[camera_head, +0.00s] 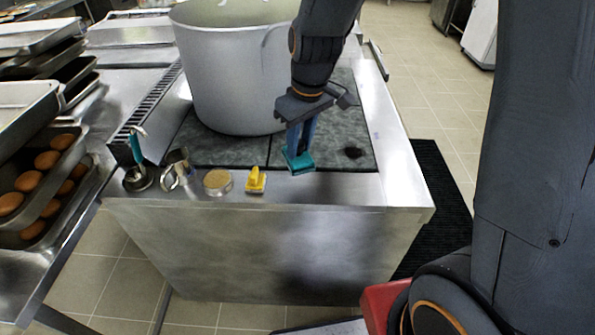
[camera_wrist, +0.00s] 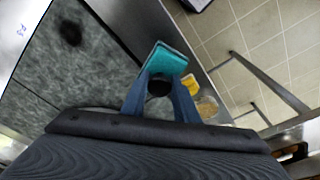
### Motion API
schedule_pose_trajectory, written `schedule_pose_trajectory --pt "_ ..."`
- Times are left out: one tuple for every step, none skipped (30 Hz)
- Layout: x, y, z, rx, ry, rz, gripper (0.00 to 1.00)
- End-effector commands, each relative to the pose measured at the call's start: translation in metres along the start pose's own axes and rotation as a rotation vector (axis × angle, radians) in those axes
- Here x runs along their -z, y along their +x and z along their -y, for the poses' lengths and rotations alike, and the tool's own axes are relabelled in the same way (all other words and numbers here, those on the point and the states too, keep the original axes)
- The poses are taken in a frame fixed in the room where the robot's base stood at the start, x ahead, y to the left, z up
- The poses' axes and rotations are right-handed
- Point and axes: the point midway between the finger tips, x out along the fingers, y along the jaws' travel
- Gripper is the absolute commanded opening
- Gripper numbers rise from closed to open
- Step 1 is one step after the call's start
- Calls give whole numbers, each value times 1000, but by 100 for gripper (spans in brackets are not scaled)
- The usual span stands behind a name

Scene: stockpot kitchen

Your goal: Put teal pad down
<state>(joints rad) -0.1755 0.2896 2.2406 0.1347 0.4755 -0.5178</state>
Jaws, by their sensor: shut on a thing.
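The teal pad (camera_head: 299,161) is at the tips of my gripper (camera_head: 301,148), near the front edge of the steel counter (camera_head: 340,188). My gripper points down and is shut on the pad. In the wrist view the teal pad (camera_wrist: 166,60) shows beyond the two blue fingers of my gripper (camera_wrist: 160,84). A dark round thing shows between the fingers there; I cannot tell what it is. I cannot tell for sure whether the pad touches the surface or hangs just above it.
A large stockpot (camera_head: 230,75) stands behind on the dark stone top (camera_head: 345,125). Left along the front edge stand a yellow object (camera_head: 256,181), a round tan-topped tin (camera_head: 217,182) and metal utensils (camera_head: 138,178). The counter right of the pad is clear.

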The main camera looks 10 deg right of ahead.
Motion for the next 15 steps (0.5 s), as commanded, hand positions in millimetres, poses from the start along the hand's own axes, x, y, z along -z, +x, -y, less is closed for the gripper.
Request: schedule_pose_trajectory --pt "-3 8 0 2 3 5 0" --pt "-5 14 0 2 3 7 0" --pt "-5 20 0 2 3 6 0" --pt "-6 24 0 2 2 6 0" --pt "-6 28 0 1 2 5 0" --pt "-7 34 0 2 3 5 0" --pt "-8 37 0 1 3 4 0" --pt "-8 39 0 1 3 3 0" --pt "-8 42 0 1 3 3 0" --pt "-8 44 0 1 2 2 0" --pt "-8 45 0 0 1 2 0" --pt "-8 47 0 0 0 1 0" --pt "-8 49 0 0 0 2 0" --pt "-9 52 0 1 0 3 0" --pt "-10 57 0 2 1 4 0"
